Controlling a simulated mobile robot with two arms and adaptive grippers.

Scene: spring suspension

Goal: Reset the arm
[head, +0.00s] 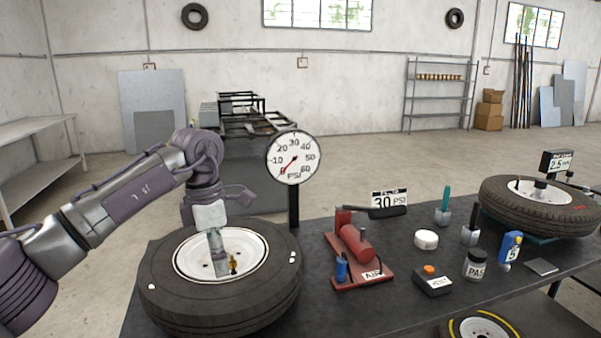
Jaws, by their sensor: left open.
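My left arm comes in from the left in the head view. Its gripper (216,250) points down over the white rim (190,262) of the near tire (222,312). The gripper is open. A small brass valve piece (233,264) stands on the rim just right of the fingers; I cannot tell whether they touch it. My right gripper is out of view.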

